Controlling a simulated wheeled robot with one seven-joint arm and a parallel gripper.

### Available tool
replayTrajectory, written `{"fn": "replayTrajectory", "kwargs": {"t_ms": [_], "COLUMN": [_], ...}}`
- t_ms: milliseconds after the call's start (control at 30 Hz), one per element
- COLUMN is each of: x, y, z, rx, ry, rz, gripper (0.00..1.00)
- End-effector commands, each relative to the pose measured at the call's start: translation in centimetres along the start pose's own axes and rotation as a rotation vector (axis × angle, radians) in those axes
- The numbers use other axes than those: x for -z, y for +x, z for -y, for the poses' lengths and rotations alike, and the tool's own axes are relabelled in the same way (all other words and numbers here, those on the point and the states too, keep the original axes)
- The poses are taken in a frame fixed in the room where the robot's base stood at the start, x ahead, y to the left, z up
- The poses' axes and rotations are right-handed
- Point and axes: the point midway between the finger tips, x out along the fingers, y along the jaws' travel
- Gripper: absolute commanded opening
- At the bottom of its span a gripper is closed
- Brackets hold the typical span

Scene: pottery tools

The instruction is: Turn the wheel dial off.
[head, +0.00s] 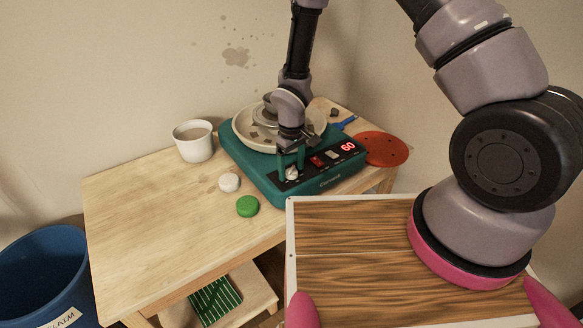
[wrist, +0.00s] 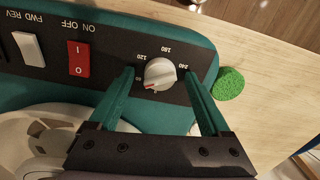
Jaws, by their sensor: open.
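The wheel dial (wrist: 160,73) is a white knob with a red pointer mark, on the black panel of the teal pottery wheel (head: 258,178). In the wrist view its pointer is at the lower left, towards a scale number partly hidden by a finger. The dial also shows small in the head view (head: 292,174). My gripper (head: 291,168) points down at the panel, open, with one teal finger on each side of the dial. In the wrist view the fingers (wrist: 160,76) straddle it with small gaps visible. The red display (head: 347,146) reads 60.
Beside the dial are a red ON/OFF switch (wrist: 78,58) and a white FWD/REV switch (wrist: 30,48). A green sponge (head: 247,206), a white round piece (head: 229,182) and a white mug (head: 194,141) stand left on the table. A terracotta disc (head: 384,149) lies right.

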Motion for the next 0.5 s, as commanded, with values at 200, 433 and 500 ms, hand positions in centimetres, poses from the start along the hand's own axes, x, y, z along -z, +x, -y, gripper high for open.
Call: {"fn": "replayTrajectory", "kwargs": {"t_ms": [200,433,500], "x": [0.01,0.01,0.01], "y": [0.05,0.03,0.02], "z": [-0.01,0.00,0.00], "rx": [0.000,0.000,0.000], "ry": [0.000,0.000,0.000], "rz": [0.000,0.000,0.000], "gripper": [0.81,0.01,0.00]}}
